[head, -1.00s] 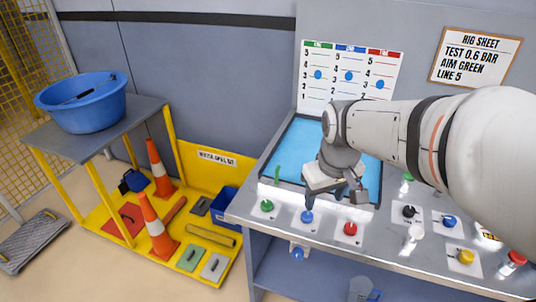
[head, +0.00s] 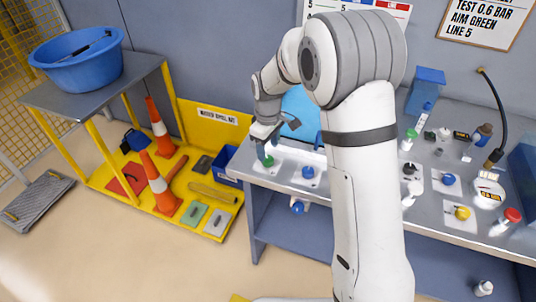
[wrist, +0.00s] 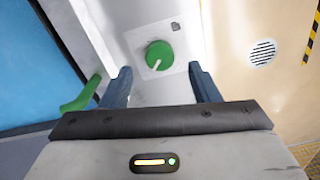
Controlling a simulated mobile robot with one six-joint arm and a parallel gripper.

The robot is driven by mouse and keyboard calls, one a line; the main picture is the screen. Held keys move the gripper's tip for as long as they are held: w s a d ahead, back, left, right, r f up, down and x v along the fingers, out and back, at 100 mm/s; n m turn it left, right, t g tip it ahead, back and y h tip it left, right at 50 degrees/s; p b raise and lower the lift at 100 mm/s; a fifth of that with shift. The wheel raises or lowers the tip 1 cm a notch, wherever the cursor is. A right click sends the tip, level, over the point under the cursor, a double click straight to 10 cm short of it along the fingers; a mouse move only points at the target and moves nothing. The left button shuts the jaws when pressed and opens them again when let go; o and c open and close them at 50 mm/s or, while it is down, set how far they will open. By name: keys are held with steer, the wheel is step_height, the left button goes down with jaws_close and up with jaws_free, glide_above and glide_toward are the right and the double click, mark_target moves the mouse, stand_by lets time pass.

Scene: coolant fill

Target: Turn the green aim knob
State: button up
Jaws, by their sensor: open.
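The green aim knob (wrist: 159,55) sits on a pale square plate on the bench's front ledge. A light pointer line shows on its top in the wrist view. In the head view the knob (head: 268,161) is partly covered by my gripper (head: 265,142). My gripper (wrist: 164,85) is open and empty, with its two blue fingers to either side of and short of the knob in the wrist view. I cannot tell the exact gap between the fingers and the knob. The rig sheet (head: 490,14) reads test 0.6 bar, aim green, line 5.
A green nozzle-like part (wrist: 82,95) stands close beside the left finger, at the blue tray (wrist: 32,70). The blue knob (head: 308,172) is right of the green one. My arm hides the red knob and most of the score board (head: 385,8). Open floor lies in front.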

mark_target(268, 158)
steer(key=shift+f, duration=2.1)
steer(key=shift+c, duration=0.5)
steer(key=c, duration=0.9)
